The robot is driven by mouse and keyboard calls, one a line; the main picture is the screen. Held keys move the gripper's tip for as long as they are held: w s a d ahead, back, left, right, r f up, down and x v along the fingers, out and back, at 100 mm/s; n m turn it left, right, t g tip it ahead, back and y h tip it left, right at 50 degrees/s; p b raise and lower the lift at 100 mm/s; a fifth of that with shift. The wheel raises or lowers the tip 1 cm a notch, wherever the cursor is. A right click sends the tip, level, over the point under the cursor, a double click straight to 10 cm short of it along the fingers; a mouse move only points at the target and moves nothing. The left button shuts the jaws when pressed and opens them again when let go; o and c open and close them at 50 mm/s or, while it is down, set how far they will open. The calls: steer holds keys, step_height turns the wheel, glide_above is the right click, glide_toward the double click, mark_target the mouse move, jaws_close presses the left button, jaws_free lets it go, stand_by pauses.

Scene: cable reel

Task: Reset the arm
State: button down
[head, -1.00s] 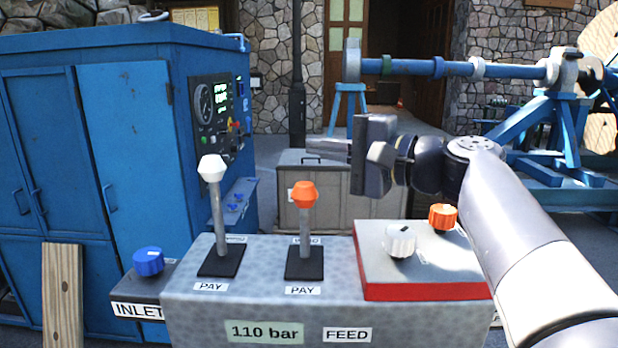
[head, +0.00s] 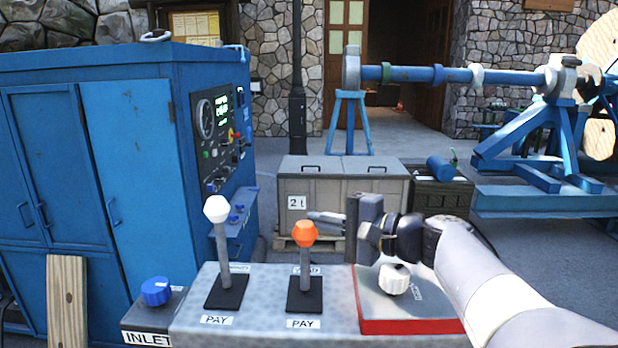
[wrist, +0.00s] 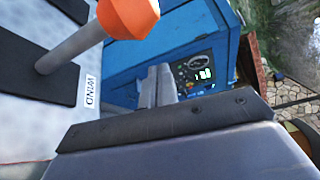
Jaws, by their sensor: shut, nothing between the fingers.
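My gripper (head: 326,218) is shut and empty, its fingers pointing left in the head view. It is just right of and slightly above the orange-knobbed lever (head: 304,234), over the grey control console (head: 265,320). In the wrist view the shut fingers (wrist: 158,86) show at the middle, and the orange knob (wrist: 128,16) is close by at the upper left. I cannot tell whether the fingers touch the knob. My forearm hides the right part of the console.
A white-knobbed lever (head: 217,210) stands to the left, with a blue knob (head: 156,291) beside the console. A white knob (head: 394,279) sits on the red-edged plate below my wrist. Behind are a blue cabinet (head: 125,140), a crate (head: 340,190) and a blue reel stand (head: 540,200).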

steer(key=w+d+f+b, duration=0.2)
steer(key=w, duration=0.2)
steer(key=v, duration=0.5)
steer(key=b+v, duration=0.1)
steer(key=v, duration=0.5)
steer(key=r+b+v, duration=0.1)
steer(key=v, duration=0.5)
steer(key=shift+s+a, duration=0.1)
steer(key=shift+r, duration=0.1)
